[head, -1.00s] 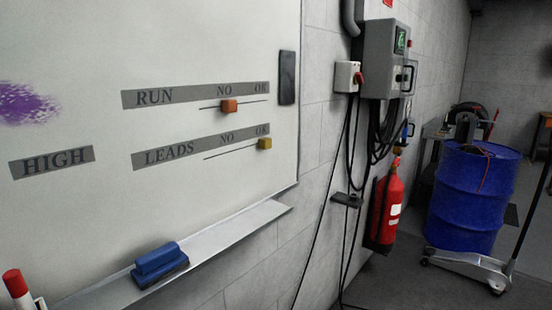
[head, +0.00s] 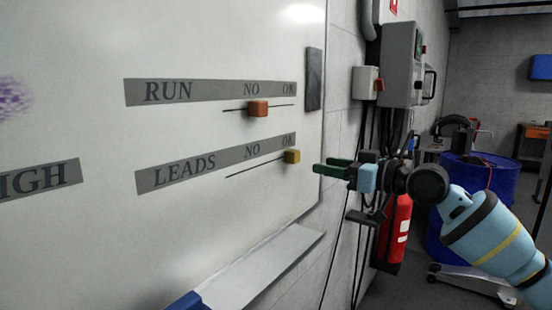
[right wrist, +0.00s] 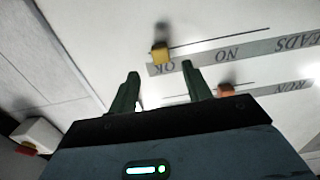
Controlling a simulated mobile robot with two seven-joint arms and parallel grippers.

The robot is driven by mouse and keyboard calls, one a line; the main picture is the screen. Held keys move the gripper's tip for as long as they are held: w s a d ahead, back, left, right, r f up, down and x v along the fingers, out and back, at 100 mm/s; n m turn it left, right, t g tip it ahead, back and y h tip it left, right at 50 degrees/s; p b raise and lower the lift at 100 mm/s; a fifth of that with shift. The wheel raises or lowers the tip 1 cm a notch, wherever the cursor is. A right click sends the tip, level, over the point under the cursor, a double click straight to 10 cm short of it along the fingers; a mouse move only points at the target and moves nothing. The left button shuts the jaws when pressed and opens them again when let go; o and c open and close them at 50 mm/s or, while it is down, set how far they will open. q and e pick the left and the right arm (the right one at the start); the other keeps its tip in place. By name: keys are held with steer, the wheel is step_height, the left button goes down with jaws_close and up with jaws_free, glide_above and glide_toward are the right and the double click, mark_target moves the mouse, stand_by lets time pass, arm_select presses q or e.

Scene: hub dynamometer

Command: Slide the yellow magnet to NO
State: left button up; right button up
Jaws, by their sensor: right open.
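The yellow magnet (head: 292,156) sits on the whiteboard at the OK end of the LEADS line, under the LEADS strip (head: 215,162). It also shows in the right wrist view (right wrist: 160,54), just beyond the fingertips. An orange magnet (head: 257,108) sits on the RUN line below NO; it shows in the right wrist view (right wrist: 225,90) too. My right gripper (head: 318,168) is open and empty, with green fingers pointing at the board just right of the yellow magnet, apart from it. In the right wrist view the fingers (right wrist: 160,75) are spread. My left gripper is not in view.
A dark bar (head: 314,79) is on the board's right edge. The pen tray (head: 262,265) runs below the board. Right of it are a grey wall box (head: 401,65), hanging cables, a red extinguisher (head: 394,235) and a blue drum (head: 490,180).

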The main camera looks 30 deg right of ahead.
mark_target(298, 156)
steer(key=x, duration=0.2)
steer(key=p+x, duration=0.1)
steer(key=x, duration=0.1)
steer(key=r+p+x, duration=0.1)
steer(key=x, duration=0.1)
steer(key=shift+w+r, duration=0.1)
steer(key=shift+w, duration=0.05)
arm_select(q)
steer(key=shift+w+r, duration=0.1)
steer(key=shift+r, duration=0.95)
arm_select(e)
steer(key=shift+w+a, duration=0.35)
steer(key=shift+w, duration=0.3)
steer(key=shift+c, duration=0.3)
jaws_close()
